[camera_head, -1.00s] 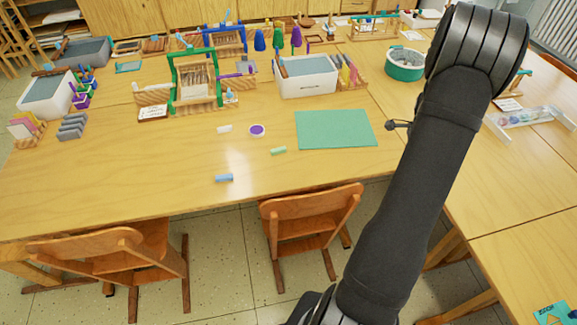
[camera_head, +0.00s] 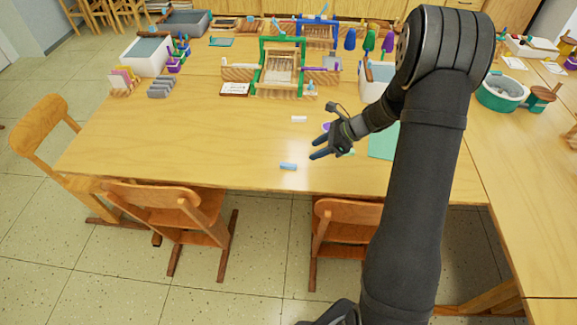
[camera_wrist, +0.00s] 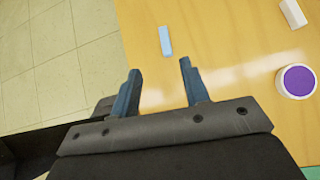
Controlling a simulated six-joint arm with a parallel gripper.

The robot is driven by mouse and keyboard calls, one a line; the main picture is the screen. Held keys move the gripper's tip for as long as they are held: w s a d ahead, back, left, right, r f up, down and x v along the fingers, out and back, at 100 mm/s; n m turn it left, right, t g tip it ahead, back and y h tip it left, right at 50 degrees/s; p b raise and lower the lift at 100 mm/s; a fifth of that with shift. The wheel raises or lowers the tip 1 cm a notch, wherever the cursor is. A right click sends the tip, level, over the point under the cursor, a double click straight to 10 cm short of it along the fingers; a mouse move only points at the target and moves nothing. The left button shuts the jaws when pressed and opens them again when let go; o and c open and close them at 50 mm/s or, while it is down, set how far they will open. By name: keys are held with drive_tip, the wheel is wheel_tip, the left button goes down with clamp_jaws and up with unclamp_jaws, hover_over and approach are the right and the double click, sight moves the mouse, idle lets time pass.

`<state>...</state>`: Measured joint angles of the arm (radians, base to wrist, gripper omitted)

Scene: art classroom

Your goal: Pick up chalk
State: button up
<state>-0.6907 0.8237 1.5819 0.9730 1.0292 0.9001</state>
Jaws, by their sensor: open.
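A blue chalk (camera_head: 288,166) lies on the table near its front edge. It also shows in the wrist view (camera_wrist: 165,41), ahead of my open fingers and apart from them. A white chalk (camera_head: 299,119) lies farther back; it shows at the upper right of the wrist view (camera_wrist: 292,13). A green chalk is mostly hidden behind my gripper in the head view. My gripper (camera_head: 318,148) is open and empty, above the table to the right of the blue chalk. Its two blue-grey fingers show in the wrist view (camera_wrist: 158,82).
A round purple-topped pot (camera_wrist: 297,81) stands right of my gripper in the wrist view. A green mat (camera_head: 383,142) lies behind my arm. Grey blocks (camera_head: 161,87) and a green-framed loom (camera_head: 281,68) stand farther back. Wooden chairs (camera_head: 165,205) line the front edge. The table's left part is clear.

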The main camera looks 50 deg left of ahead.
approach(286, 164)
drive_tip(key=x, duration=0.3)
drive_tip(key=shift+s+d, duration=0.15)
drive_tip(key=shift+s, duration=0.2)
drive_tip(key=shift+w+a+x, duration=0.1)
drive_tip(key=shift+w+x, duration=0.1)
drive_tip(key=shift+x, duration=1.05)
drive_tip(key=shift+w+a+x, duration=0.1)
drive_tip(key=shift+w+x, duration=0.05)
drive_tip(key=shift+x, duration=1.15)
clamp_jaws()
